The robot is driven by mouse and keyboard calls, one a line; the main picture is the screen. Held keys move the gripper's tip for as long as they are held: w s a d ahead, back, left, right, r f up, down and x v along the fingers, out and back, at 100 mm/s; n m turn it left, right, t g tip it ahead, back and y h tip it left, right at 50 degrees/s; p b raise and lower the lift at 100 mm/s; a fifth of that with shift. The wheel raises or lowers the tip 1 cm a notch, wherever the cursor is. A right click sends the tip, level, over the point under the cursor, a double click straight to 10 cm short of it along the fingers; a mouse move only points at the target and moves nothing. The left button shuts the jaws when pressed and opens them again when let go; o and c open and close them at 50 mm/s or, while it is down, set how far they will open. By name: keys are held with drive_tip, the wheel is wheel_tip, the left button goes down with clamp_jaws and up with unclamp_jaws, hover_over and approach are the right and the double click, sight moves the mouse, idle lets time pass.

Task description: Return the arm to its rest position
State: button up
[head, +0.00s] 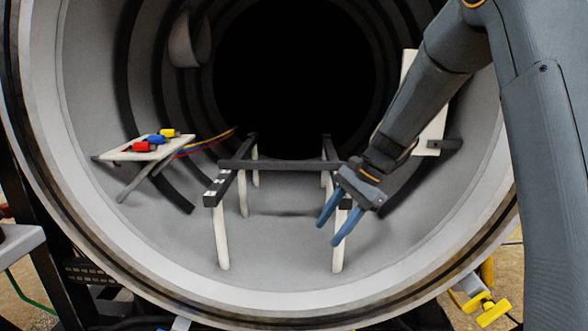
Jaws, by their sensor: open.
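My gripper (337,225) has two blue fingers that stand apart, with nothing between them. It points down and to the left inside the round furnace chamber (290,275). It is in front of the right side of a dark-railed rack (275,165) with pale legs. The fingers overlap the rack's front right leg in the picture; I cannot tell whether they touch it. My arm comes in from the upper right and hides part of the chamber's right wall.
A pale plate (128,150) at the left carries red, blue and yellow connectors (155,139) with coloured wires (205,143). A pale panel (435,130) stands behind my arm at the right. The chamber's front rim (70,240) curves around the opening. A yellow clamp (484,307) sits outside, lower right.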

drive_tip(key=s+d+f+n+h, duration=0.1)
drive_tip(key=s+d+n+h, duration=0.1)
drive_tip(key=s, duration=0.6)
drive_tip(key=s+d+f+n+h, duration=0.2)
drive_tip(key=s+d+n, duration=0.2)
drive_tip(key=s, duration=0.5)
drive_tip(key=s+d+f+n+h, duration=0.2)
drive_tip(key=s+n, duration=0.3)
drive_tip(key=s, duration=0.3)
drive_tip(key=shift+s+d+t+p, duration=0.15)
drive_tip(key=shift+d+t+p, duration=0.25)
drive_tip(key=shift+d, duration=0.45)
